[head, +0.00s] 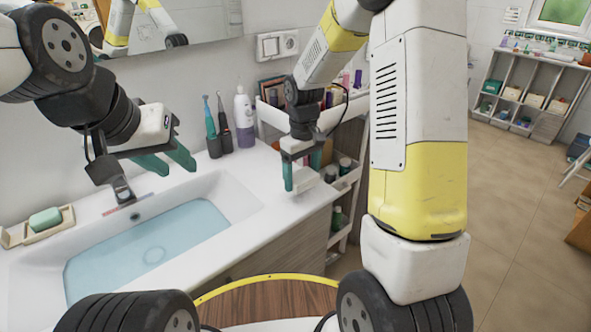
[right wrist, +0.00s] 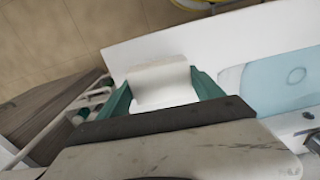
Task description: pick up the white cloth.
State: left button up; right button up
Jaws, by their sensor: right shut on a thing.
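The white cloth (right wrist: 162,84) is between the two teal fingers of my right gripper (right wrist: 160,80) in the right wrist view. In the head view my right gripper (head: 302,175) points down at the right end of the white counter, shut on the cloth (head: 306,180), which shows as a small pale patch between the fingers. I cannot tell whether the cloth still touches the counter. My left gripper (head: 178,165) hangs above the back of the sink, open and empty.
The sink (head: 165,240) holds water, with a tap (head: 122,190) behind it. A soap dish (head: 40,227) is at left. Toothbrushes (head: 212,128) and a white bottle (head: 244,118) stand at the back. A cart (head: 345,178) with cosmetics is right of the counter.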

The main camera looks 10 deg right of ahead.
jog(key=s+a+r, duration=0.1)
jog(key=s+a, duration=0.2)
jog(key=s, duration=1.2)
jog(key=shift+r, duration=0.15)
jog(key=shift+s, duration=0.1)
